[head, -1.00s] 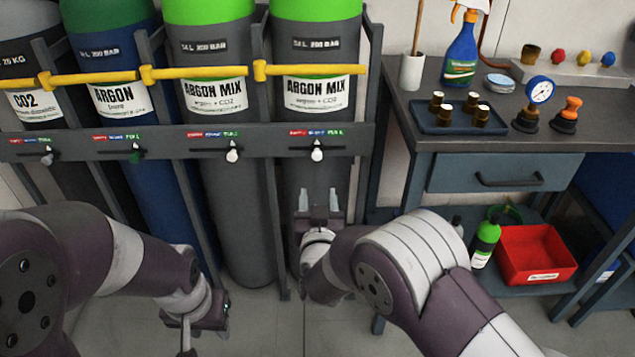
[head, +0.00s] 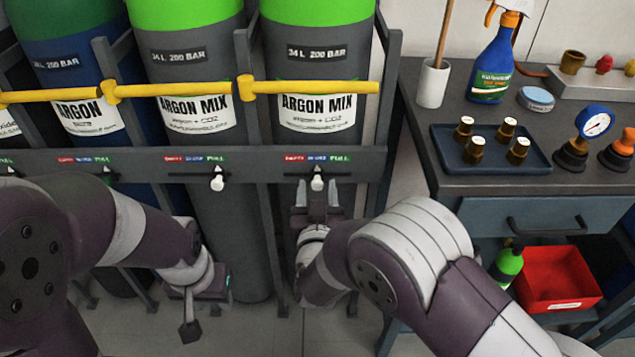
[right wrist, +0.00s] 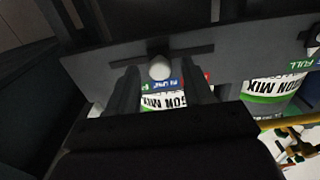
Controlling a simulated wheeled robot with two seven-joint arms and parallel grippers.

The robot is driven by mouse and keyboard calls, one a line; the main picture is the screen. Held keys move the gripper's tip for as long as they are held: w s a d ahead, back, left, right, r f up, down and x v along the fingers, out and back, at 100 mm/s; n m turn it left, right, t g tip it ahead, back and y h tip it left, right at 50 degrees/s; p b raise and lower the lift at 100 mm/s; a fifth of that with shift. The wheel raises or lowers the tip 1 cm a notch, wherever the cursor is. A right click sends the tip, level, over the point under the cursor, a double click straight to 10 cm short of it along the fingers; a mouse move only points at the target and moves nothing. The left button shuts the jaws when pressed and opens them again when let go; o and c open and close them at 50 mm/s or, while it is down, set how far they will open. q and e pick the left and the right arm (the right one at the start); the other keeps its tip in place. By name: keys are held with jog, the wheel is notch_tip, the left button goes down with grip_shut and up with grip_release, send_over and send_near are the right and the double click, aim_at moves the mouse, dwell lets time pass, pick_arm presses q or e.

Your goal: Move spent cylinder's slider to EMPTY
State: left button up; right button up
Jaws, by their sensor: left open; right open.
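The rightmost argon mix cylinder (head: 316,60) is grey with a bright green top. Below it on the rack rail, its white slider knob (head: 317,183) sits under the blue IN USE part of a red, blue and green label (head: 317,158). My right gripper (head: 317,196) is open just in front of this knob; in the right wrist view the knob (right wrist: 160,67) shows between the two fingers, with no visible grip on it. The neighbouring argon mix cylinder (head: 188,60) has its slider knob (head: 217,183) under green FULL. My left gripper (head: 190,318) is open, low and away from the rack.
Yellow retaining bars (head: 310,87) cross the cylinders above the rail. Rack posts (head: 256,150) stand between cylinders.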

aim_at(293, 174)
grip_shut()
jog(key=a, duration=0.5)
jog(key=shift+c, duration=0.9)
grip_release()
jog(key=shift+o, duration=0.9)
jog(key=shift+a, duration=0.1)
